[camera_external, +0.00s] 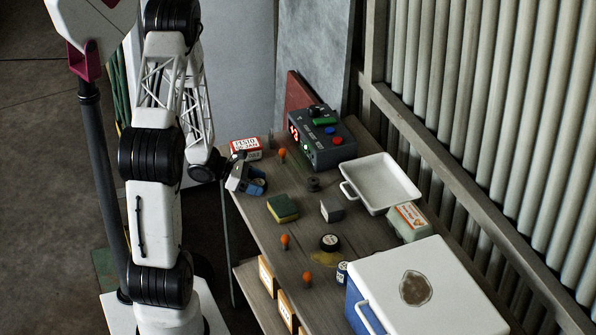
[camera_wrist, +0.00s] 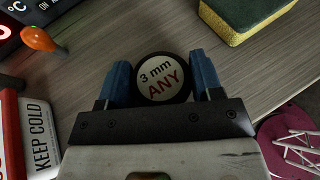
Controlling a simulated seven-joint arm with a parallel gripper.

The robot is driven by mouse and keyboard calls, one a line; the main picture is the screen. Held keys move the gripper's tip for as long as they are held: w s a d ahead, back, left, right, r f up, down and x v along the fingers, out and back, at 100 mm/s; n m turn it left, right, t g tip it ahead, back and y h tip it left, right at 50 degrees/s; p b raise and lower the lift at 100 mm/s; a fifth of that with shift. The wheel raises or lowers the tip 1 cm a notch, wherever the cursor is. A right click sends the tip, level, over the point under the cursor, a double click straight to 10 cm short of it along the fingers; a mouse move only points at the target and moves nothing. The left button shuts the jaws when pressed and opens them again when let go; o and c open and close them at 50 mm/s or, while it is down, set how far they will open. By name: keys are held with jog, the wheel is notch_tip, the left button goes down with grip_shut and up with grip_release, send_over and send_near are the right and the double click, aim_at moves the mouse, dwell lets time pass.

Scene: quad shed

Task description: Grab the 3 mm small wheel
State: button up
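The 3 mm small wheel (camera_wrist: 162,77) is a dark round disc with a white face reading "3 mm ANY", face up in the wrist view. My gripper (camera_wrist: 163,82) has a blue finger on each side of it. The wheel fills nearly the whole gap, but I cannot tell whether the fingers press on it. In the external view my gripper (camera_external: 257,184) is low over the table's left edge, and its fingers and hand mostly hide the wheel.
A green-yellow sponge (camera_external: 282,208) and red-white box (camera_external: 247,148) flank my gripper. An orange item (camera_external: 282,155) and grey device (camera_external: 322,140) are behind.

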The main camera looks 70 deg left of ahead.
aim_at(258, 182)
jog(key=shift+c, duration=0.8)
jog(key=shift+r, duration=0.1)
notch_tip(258, 182, up, 10)
jog(key=shift+a+r, duration=0.15)
jog(key=shift+f, duration=0.2)
dwell(0.6)
jog(key=shift+w+d, duration=0.1)
jog(key=shift+d, duration=0.15)
